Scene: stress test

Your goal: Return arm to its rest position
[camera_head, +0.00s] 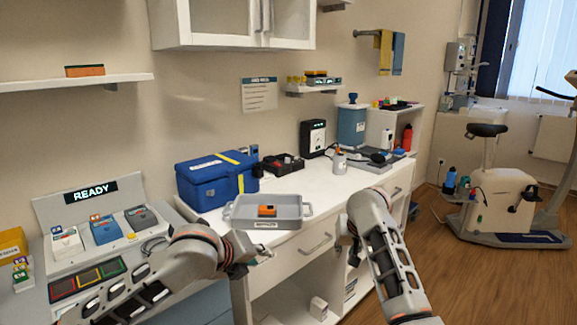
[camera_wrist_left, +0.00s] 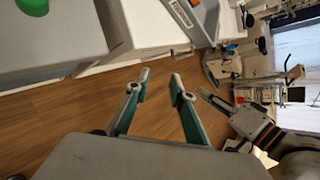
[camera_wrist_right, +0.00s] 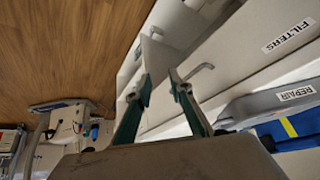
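My left gripper (camera_head: 262,252) is in front of the counter's left end, below the grey tray (camera_head: 240,222). In the left wrist view its two fingers (camera_wrist_left: 160,80) are apart with nothing between them. My right gripper (camera_head: 345,238) is in front of the drawers, to the right of the tray. In the right wrist view its fingers (camera_wrist_right: 160,80) are apart and empty, with a drawer front and its handle beyond. My right forearm is bent, with its elbow high in the head view. An orange and black device (camera_head: 267,211) lies in the tray, apart from both grippers.
The white counter (camera_head: 325,187) with drawers stands close before both grippers. A blue box (camera_head: 215,182) sits behind the tray. A sloped station (camera_head: 92,215) reading READY is at left. Wooden floor (camera_head: 450,270) is open at right, before an exercise bike (camera_head: 500,195).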

